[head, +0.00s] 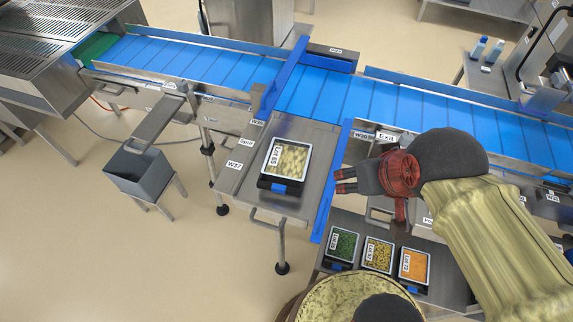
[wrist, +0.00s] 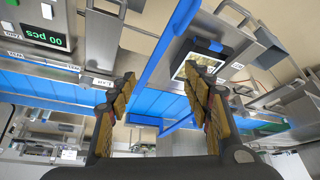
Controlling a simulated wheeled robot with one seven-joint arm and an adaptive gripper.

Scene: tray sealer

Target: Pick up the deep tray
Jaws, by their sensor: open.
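A filled tray with a white label (head: 273,153) sits in a black holder with a blue front tab on the steel spur table. It looks larger than the other trays, but its depth is hard to judge. It also shows in the wrist view (wrist: 197,66), beyond my right finger and partly hidden by it. My gripper (head: 340,181) is open and empty, to the right of this tray and apart from it. In the wrist view both fingers of my gripper (wrist: 160,88) stand wide apart with nothing between them.
Three smaller filled trays, green (head: 345,243), yellow (head: 379,252) and orange (head: 414,265), sit on a lower shelf. A blue upright strip (head: 330,190) stands between my gripper and the spur table (head: 238,178). A blue conveyor (head: 315,95) runs behind. A grey bin (head: 137,170) stands left.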

